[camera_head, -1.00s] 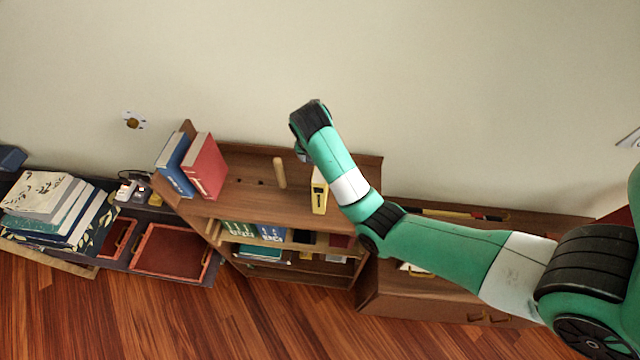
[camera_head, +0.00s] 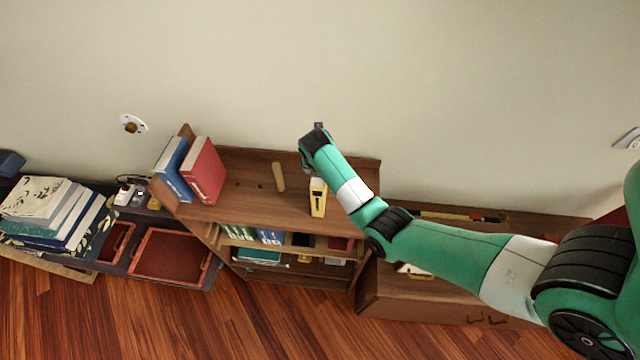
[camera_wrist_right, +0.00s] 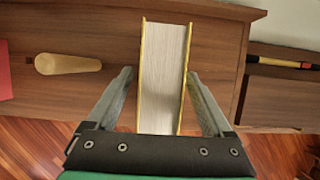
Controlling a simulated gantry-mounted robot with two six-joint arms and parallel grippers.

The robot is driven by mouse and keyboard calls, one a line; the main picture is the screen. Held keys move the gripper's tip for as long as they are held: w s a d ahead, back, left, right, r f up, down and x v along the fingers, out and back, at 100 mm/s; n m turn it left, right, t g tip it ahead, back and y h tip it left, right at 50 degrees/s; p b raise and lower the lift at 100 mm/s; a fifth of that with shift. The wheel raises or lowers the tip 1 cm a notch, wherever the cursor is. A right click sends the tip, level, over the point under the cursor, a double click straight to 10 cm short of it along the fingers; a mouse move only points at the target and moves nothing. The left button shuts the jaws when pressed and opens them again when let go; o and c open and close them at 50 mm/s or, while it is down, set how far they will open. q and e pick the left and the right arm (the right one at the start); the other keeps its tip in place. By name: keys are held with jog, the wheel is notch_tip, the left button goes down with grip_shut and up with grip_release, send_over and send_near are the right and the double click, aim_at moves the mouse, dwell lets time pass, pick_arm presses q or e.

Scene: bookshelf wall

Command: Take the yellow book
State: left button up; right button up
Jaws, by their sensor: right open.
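The yellow book (camera_head: 318,199) stands upright on the top of the brown bookshelf (camera_head: 240,204), partly hidden by my right arm in the head view. In the right wrist view the yellow book (camera_wrist_right: 163,75) shows its white page edges between two yellow covers. My right gripper (camera_wrist_right: 160,80) is open, with one finger on each side of the book. In the head view the right gripper's fingers are hidden behind the wrist. My left gripper is not in view.
A wooden peg (camera_head: 278,177) stands left of the yellow book. A red book (camera_head: 205,172) and a blue book (camera_head: 173,170) stand at the shelf's left end. A lower cabinet (camera_head: 440,304) is on the right. The wall is close behind.

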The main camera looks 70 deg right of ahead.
jog(key=shift+f, duration=0.25)
dwell(0.4)
grip_shut()
jog(key=shift+r, duration=0.1)
dwell(1.2)
